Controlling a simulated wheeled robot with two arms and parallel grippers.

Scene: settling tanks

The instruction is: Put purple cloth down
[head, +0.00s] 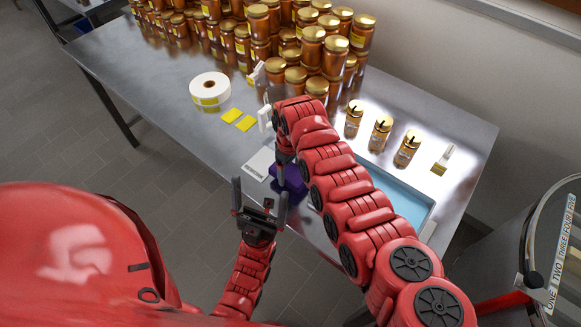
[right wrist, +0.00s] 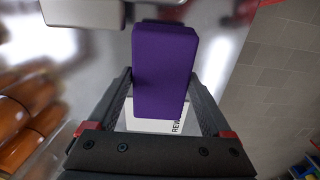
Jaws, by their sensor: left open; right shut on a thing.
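The purple cloth (head: 291,178) is a folded, block-like pad, partly hidden behind my right arm in the head view. In the right wrist view the purple cloth (right wrist: 165,68) sits between the two fingers of my right gripper (right wrist: 160,88), which is shut on it. The cloth is close to the table's front edge, by a white printed card (head: 258,164); whether it touches the table is unclear. The card also shows beneath it in the right wrist view (right wrist: 150,125). My left gripper (head: 259,199) is open and empty, in front of the table edge.
The metal table (head: 165,85) holds many amber jars (head: 311,50) at the back, a label roll (head: 210,91) and yellow labels (head: 238,119). Small bottles (head: 381,133) and a blue-bottomed tray (head: 405,203) are to the right. The table's left part is clear.

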